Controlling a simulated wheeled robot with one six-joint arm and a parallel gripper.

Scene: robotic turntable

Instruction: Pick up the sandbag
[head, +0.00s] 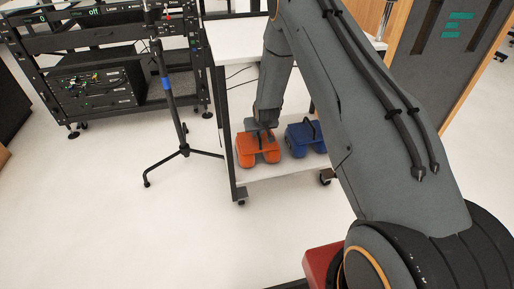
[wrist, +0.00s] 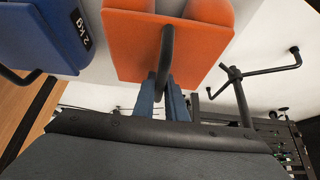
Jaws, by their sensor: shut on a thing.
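An orange sandbag (head: 258,149) with a dark handle is at the left end of the cart's lower shelf in the head view. It fills the top middle of the wrist view (wrist: 130,45). My gripper (wrist: 163,92) is shut on its dark handle (wrist: 166,55), with my wrist directly above the bag in the head view. I cannot tell whether the bag touches the shelf. A blue sandbag (head: 302,140) sits to its right on the shelf, apart from my gripper. In the wrist view the blue bag (wrist: 40,35), marked 2 kg, is at the upper left.
The white cart's top (head: 235,45) is above the bags, and its dark front post (head: 228,150) stands just left of the orange bag. A black tripod stand (head: 184,150) is farther left, before a black equipment rack (head: 100,75). The floor in front is clear.

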